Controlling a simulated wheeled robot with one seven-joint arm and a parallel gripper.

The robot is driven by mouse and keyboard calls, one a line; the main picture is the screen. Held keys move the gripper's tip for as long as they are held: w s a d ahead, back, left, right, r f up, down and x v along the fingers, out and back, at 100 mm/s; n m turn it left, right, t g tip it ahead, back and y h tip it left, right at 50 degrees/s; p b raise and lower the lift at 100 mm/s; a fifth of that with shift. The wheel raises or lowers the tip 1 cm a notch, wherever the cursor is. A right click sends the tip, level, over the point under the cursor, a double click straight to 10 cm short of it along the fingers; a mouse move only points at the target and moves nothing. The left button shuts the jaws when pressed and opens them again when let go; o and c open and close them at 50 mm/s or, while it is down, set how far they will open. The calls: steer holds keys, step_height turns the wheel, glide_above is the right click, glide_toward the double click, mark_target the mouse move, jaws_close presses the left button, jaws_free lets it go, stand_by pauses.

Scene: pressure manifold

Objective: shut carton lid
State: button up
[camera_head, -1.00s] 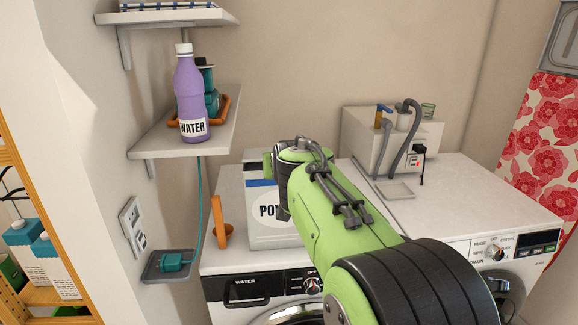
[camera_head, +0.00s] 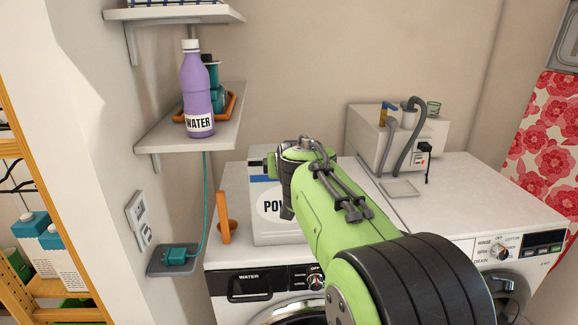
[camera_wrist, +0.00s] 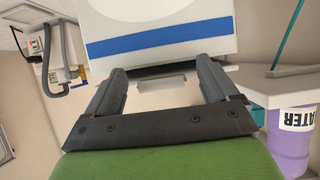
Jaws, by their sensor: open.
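The carton (camera_head: 268,228) is a white box lettered "POW", the rest hidden by my arm. It stands on the left washing machine, with a blue stripe near its top. In the wrist view a pale carton panel with a blue stripe (camera_wrist: 160,38) fills the top, just beyond my gripper (camera_wrist: 163,72). My gripper is open, its two dark fingers apart with nothing held between them. I cannot tell whether the fingertips touch the panel.
An orange upright piece (camera_head: 224,218) stands just left of the carton. A shelf (camera_head: 160,132) holding a purple water bottle (camera_head: 197,95) juts out above left. A grey box with hoses (camera_head: 385,145) stands behind right. The right machine's top (camera_head: 480,195) is mostly clear.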

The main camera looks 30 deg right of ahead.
steer(key=p+v, duration=0.2)
steer(key=v, duration=1.4)
steer(key=shift+p, duration=0.4)
steer(key=shift+f, duration=0.1)
